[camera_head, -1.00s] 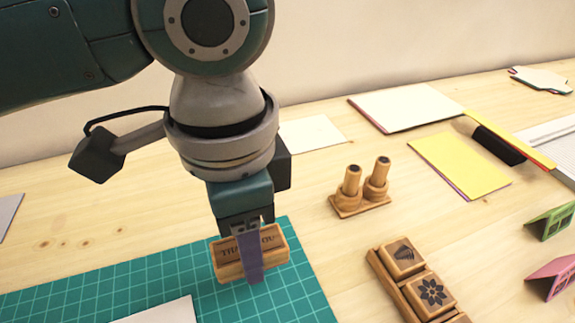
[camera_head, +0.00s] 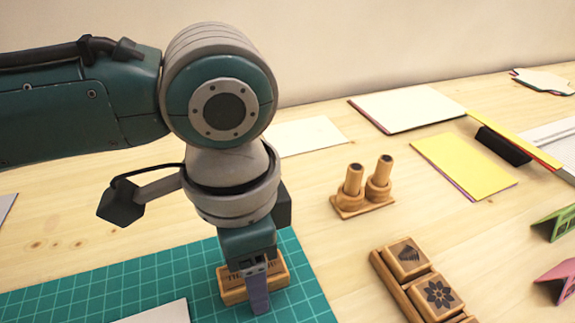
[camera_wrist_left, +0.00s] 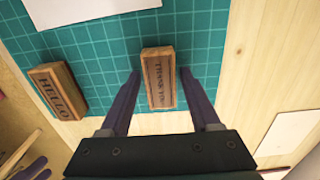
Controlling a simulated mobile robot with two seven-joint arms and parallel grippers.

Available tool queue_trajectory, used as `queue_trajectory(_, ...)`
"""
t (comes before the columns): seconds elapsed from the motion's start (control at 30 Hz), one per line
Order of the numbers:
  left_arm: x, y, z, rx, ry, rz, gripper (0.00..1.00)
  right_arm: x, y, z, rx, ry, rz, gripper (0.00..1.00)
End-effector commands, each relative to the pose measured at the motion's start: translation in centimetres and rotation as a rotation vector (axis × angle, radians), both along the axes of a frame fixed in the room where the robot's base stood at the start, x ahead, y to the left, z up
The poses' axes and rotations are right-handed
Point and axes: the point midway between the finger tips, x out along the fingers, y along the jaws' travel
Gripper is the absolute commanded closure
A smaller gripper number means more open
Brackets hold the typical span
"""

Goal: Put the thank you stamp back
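The thank you stamp (camera_head: 232,292) is a wooden block lying on the green cutting mat (camera_head: 95,280). Its dark lettering shows in the wrist view (camera_wrist_left: 158,80). My left gripper (camera_head: 257,300) points down over it. In the wrist view its purple fingers (camera_wrist_left: 160,90) stand on either side of the stamp with narrow gaps, so it looks open around the block. One finger hides part of the stamp in the head view. Purple pieces in the wrist view's lower left corner may belong to my right gripper; its state is unclear.
A HELLO stamp (camera_wrist_left: 57,92) lies at the mat's edge. A wooden tray (camera_head: 392,290) holds picture stamps. Two round-handled stamps (camera_head: 362,188) stand on a small base. White sheets (camera_head: 405,107), yellow paper (camera_head: 465,166) and folded cards lie to the right. Bare table separates them.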

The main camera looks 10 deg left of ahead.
Motion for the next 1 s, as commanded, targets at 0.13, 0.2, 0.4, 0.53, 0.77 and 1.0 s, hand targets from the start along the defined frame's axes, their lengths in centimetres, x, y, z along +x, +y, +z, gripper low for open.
queue_trajectory(0.13, 0.0, 0.0, 0.0, 0.0, 0.0, 0.0, 0.26, 0.0, 0.0, 0.0, -0.001, -0.001, 0.0, 0.5)
queue_trajectory(0.2, 0.0, 0.0, 0.0, 0.0, 0.0, 0.0, 0.26, 0.0, 0.0, 0.0, -0.001, -0.001, 0.0, 0.5)
queue_trajectory(0.4, 0.1, 0.0, 0.7, -0.001, -0.003, -0.001, 0.26, 0.0, 0.0, 0.3, -0.001, -0.001, 0.0, 0.5)
queue_trajectory(0.53, 0.1, 0.0, 2.9, -0.002, -0.003, -0.001, 0.26, 0.0, 0.0, 1.2, 0.0, -0.001, 0.0, 0.5)
queue_trajectory(0.77, 0.1, -0.1, 8.3, -0.002, -0.003, -0.001, 0.26, 0.1, 0.0, 3.0, 0.002, -0.002, -0.001, 0.5)
queue_trajectory(1.0, 0.1, -0.1, 11.8, -0.001, -0.001, 0.0, 0.26, 0.1, 0.1, 3.9, 0.004, -0.002, -0.002, 0.5)
